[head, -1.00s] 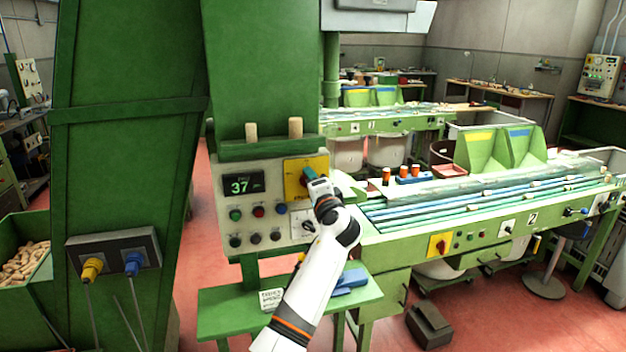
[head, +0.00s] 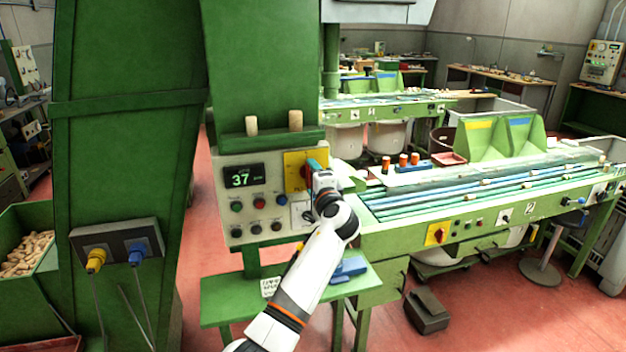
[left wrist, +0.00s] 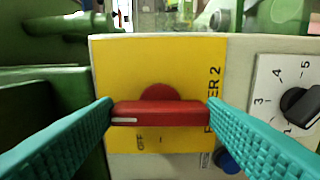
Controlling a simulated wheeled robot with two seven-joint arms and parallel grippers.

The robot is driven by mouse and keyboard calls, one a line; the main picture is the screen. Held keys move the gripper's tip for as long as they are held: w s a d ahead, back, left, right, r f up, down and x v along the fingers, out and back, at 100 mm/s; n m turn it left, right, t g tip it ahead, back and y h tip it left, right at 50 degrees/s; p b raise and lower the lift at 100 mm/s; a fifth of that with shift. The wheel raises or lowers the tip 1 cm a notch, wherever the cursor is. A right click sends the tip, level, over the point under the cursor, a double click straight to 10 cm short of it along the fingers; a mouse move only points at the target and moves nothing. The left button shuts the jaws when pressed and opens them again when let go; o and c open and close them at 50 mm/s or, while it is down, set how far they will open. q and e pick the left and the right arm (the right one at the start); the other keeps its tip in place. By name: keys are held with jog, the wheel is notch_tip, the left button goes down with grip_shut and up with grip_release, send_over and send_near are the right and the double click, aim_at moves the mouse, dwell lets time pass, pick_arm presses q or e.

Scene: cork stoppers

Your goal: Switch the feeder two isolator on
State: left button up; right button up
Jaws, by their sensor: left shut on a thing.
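The feeder two isolator is a red handle (left wrist: 160,113) on a yellow plate (left wrist: 120,70) in the left wrist view. The plate's lettering, partly covered, ends in "ER 2", and "OFF" shows below the handle. The handle lies level across that view, with a white mark at its left end. My left gripper (left wrist: 161,108) has one teal finger at each end of the handle and is shut on it. In the head view the yellow plate (head: 292,160) is at the panel's upper right, and my left gripper (head: 312,168) hides most of the handle. My right gripper is not in view.
The panel (head: 228,212) has a display (head: 244,177) reading 37 and several buttons. A numbered black dial (left wrist: 300,103) sits right of the plate. Another yellow plate with a red switch (head: 438,234) is on the conveyor bench. A green shelf (head: 225,300) lies below the panel.

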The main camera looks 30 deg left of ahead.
pick_arm(q)
jog(key=o, duration=1)
jog(key=shift+d, duration=0.15)
jog(key=b+v, duration=0.5)
jog(key=v, duration=0.6)
jog(key=shift+s+d, duration=0.25)
jog(key=shift+d, duration=0.1)
jog(key=shift+f, duration=0.15)
